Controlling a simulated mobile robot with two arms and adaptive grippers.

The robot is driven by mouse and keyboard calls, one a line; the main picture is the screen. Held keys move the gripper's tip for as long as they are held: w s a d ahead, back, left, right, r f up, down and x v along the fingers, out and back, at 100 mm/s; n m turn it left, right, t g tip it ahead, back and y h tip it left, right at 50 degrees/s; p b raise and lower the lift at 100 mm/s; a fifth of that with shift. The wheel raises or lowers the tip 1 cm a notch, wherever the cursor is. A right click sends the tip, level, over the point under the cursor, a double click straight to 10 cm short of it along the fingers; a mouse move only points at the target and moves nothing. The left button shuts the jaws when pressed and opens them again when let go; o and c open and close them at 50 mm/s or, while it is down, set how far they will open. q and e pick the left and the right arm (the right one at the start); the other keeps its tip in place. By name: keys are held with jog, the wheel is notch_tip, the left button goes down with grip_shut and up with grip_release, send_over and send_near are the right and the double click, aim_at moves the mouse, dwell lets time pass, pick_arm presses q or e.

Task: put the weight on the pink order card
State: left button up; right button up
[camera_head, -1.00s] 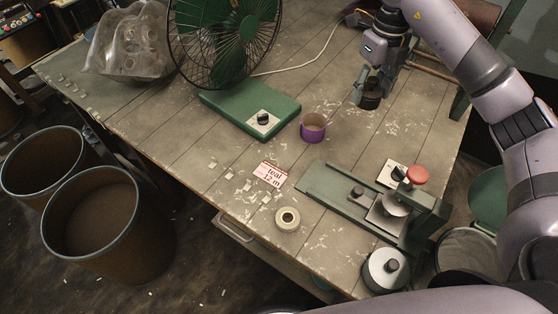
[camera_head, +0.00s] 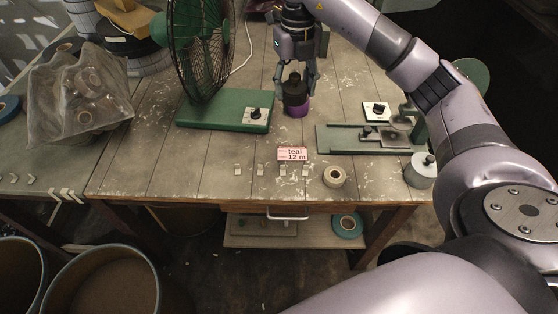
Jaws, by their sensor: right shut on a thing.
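The pink order card (camera_head: 292,154), reading "teal 12 m", lies bare near the front edge of the table. A grey metal cylinder with a dark knob (camera_head: 421,171), which looks like the weight, stands at the front right corner. My right gripper (camera_head: 294,82) is shut on a dark cylindrical thing (camera_head: 294,95) at the middle of the table, behind the card. A purple cup (camera_head: 298,110) shows just below the dark thing, which hides most of it. I cannot tell whether the two touch. My left gripper is not in view.
A tape roll (camera_head: 334,177) lies right of the card. A green tape device (camera_head: 345,139) stands at the right. A green fan (camera_head: 212,125) and a bag of rolls (camera_head: 78,98) are at the left. Small pale scraps lie along the front edge.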

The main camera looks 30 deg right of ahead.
notch_tip(320, 180, down, 8)
jog(key=p, duration=0.2)
send_over(292, 153)
notch_tip(292, 153, down, 8)
jog(key=shift+r, duration=0.25)
notch_tip(292, 153, down, 4)
jog(key=shift+f, duration=0.2)
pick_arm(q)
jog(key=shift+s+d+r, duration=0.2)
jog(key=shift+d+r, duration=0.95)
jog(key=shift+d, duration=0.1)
pick_arm(e)
jog(key=shift+d+f, duration=0.1)
jog(key=shift+f, duration=0.15)
jog(key=o, duration=1.5)
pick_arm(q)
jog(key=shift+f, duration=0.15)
